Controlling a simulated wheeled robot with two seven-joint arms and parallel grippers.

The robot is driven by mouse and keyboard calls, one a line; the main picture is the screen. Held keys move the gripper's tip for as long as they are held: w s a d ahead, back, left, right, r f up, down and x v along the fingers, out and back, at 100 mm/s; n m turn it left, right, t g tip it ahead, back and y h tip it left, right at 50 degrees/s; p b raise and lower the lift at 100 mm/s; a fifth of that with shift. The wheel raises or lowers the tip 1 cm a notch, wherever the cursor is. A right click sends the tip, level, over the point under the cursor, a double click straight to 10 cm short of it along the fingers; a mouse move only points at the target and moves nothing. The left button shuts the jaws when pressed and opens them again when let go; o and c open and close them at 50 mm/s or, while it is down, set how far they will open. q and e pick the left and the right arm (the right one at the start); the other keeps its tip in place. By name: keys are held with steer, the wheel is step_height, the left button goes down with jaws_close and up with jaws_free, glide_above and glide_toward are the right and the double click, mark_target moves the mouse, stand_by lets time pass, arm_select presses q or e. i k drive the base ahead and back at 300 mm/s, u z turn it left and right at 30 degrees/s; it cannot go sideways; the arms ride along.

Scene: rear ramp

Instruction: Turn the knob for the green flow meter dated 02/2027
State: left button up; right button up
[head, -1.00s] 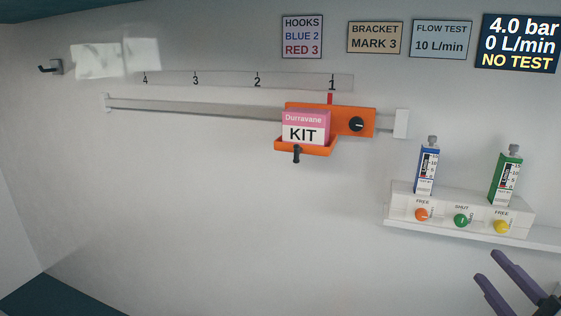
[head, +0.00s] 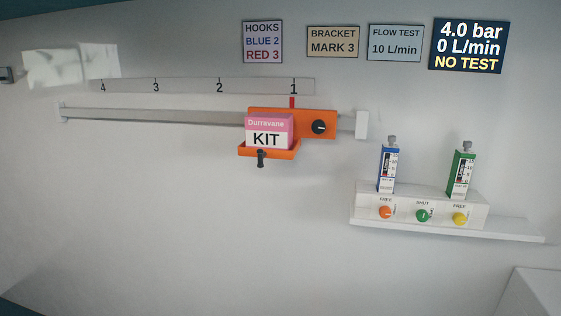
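The green flow meter (head: 461,172) stands upright at the right end of a white block on a wall shelf. The blue flow meter (head: 388,170) stands upright to its left on the same block. Any date print on them is too small to read. The block's front carries an orange knob (head: 385,212) labelled FREE, a green knob (head: 423,215) labelled SHUT and a yellow knob (head: 459,218) labelled FREE. The yellow knob is below the green meter. Neither of my grippers is in the head view now.
An orange bracket (head: 322,121) holding a pink and white KIT box (head: 269,133) sits on a wall rail (head: 150,114) near mark 1. A display (head: 467,45) reads 4.0 bar, 0 L/min, NO TEST. A pale box-like shape (head: 535,293) fills the lower right corner.

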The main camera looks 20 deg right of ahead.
mark_target(468, 145)
steer(key=z, duration=1.5)
